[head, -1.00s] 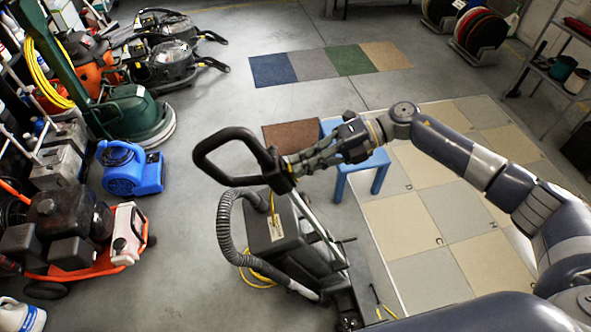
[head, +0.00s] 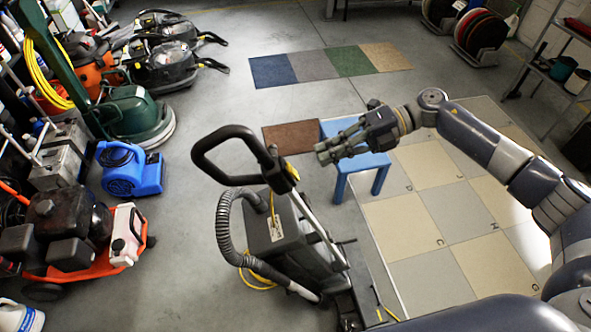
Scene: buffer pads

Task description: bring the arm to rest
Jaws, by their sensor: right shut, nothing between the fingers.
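My right gripper (head: 328,154) reaches in from the right at the end of my grey-blue arm. It is shut and empty. It hangs in front of the blue stool and to the right of the black loop handle (head: 208,153) of the upright floor machine (head: 275,228). A gap shows between the fingertips and the handle. The machine stands upright, with its ribbed hose (head: 225,225) on its left side. My left gripper is not in view.
A small blue stool (head: 364,162) stands behind my gripper, by a brown mat (head: 291,137). Tan and grey floor tiles (head: 432,214) lie to the right. A blue blower (head: 129,170) and an orange machine (head: 75,238) stand at left. Bare floor lies between.

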